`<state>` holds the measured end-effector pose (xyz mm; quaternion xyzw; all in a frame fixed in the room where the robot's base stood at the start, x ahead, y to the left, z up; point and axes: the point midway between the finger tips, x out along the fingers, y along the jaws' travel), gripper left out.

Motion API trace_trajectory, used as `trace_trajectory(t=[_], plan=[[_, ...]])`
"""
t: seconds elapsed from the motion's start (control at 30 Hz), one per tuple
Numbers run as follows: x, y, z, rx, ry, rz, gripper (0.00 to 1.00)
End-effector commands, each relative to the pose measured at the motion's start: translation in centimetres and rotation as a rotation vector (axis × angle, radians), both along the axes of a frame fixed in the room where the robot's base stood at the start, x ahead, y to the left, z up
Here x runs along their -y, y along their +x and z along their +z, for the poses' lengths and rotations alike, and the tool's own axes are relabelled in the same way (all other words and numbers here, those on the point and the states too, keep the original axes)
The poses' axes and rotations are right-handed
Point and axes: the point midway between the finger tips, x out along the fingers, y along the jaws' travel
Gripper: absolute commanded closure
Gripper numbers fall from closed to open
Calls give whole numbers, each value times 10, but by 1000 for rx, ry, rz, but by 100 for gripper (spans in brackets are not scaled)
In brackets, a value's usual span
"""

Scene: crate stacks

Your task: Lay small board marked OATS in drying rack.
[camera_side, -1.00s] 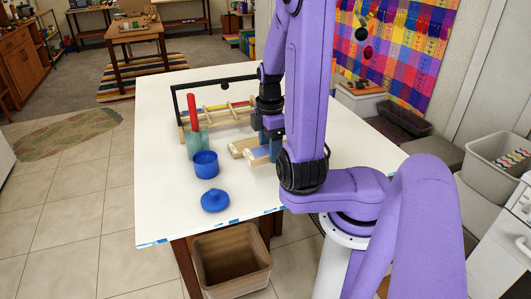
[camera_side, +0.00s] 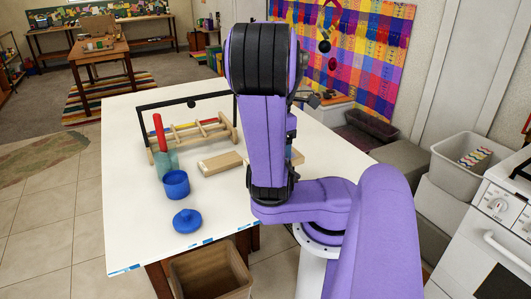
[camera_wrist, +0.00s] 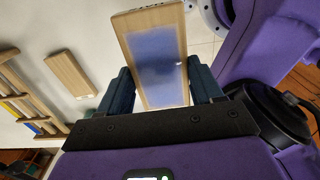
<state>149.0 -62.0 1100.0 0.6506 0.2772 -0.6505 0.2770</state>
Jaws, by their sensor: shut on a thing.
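My gripper (camera_wrist: 160,82) is shut on a small wooden board (camera_wrist: 179,22) with a blue panel on its face, seen in the wrist view. I cannot read any lettering on it. In the side view my arm hides the gripper and most of what it holds; a bit of pale wood (camera_side: 297,157) shows just right of the arm. The drying rack (camera_side: 212,128), a wooden frame with slats, stands on the white table left of my arm. It also shows at the left edge of the wrist view (camera_wrist: 18,82), apart from the held board.
Another plain wooden board (camera_side: 220,163) lies on the table between rack and arm. Left of it stand a greenish glass (camera_side: 167,165) with a red stick (camera_side: 159,132), a blue cup (camera_side: 176,186) and a blue lid (camera_side: 187,222). A black bar (camera_side: 165,101) spans behind the rack.

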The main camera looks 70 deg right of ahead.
Motion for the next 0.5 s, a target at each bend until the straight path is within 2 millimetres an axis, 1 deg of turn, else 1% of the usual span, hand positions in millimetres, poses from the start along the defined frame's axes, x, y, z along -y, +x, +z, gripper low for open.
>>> trace_trajectory(t=[0.17,0.27,0.37,0.5], plan=[[-2,-6,5,0,-3,-2,67],[-2,-7,15,1,-5,0,67],[-2,-7,35,2,-8,1,67],[-2,-7,68,1,-8,1,67]])
